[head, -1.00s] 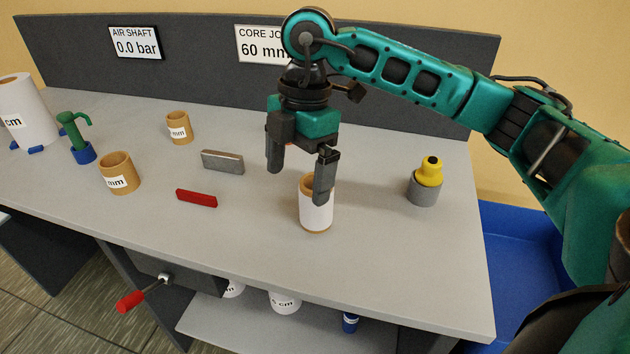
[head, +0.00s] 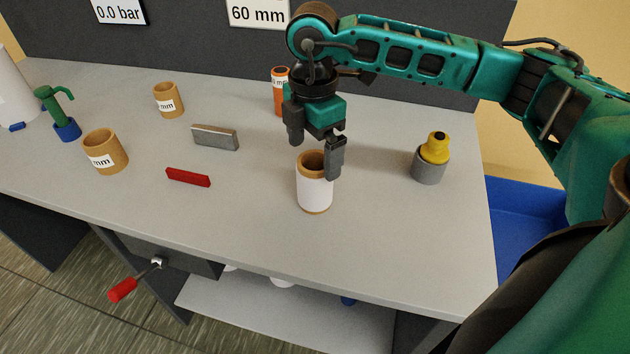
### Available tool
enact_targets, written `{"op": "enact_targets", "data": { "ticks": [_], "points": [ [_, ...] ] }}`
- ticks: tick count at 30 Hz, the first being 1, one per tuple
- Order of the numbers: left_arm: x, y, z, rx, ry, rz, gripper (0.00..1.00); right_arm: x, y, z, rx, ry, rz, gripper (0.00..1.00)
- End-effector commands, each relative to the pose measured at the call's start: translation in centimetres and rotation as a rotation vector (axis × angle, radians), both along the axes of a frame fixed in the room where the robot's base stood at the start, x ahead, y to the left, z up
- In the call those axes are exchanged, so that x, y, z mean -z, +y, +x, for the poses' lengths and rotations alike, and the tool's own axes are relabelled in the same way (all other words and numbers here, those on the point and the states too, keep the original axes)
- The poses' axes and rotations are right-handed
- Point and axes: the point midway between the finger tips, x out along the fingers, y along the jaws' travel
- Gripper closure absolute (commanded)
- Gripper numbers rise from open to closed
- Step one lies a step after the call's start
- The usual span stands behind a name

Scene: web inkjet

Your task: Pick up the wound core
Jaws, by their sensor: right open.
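The wound core (head: 314,194), a brown tube wrapped in white, stands upright near the front middle of the bench. Its open top shows. My right gripper (head: 314,159) is open and points down just above and behind the core. One fingertip overlaps the core's right rim in the picture; the other is up and left of it. I cannot tell whether either finger touches the core. Nothing is between the fingers. My left gripper is not in view.
An orange tube (head: 279,92) stands behind my gripper. A grey cup with a yellow top (head: 434,149) stands right. The bench around the wound core is clear.

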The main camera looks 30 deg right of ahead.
Motion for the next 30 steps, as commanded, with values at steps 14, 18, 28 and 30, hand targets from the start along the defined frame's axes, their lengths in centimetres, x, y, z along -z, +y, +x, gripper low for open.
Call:
{"op": "enact_targets", "data": {
  "ticks": [14,18,28,30],
  "points": [
    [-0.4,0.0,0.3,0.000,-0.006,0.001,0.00,4.9,0.0,-0.6,0.000,0.001,0.001,0.00],
    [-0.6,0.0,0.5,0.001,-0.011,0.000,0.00,4.9,0.0,-0.6,0.000,0.001,0.001,0.00],
    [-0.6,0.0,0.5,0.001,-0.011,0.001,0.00,4.9,0.0,-0.6,0.000,0.001,0.001,0.31],
    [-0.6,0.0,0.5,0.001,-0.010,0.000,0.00,4.9,0.0,-0.6,0.000,0.001,0.001,0.38]
  ]
}}
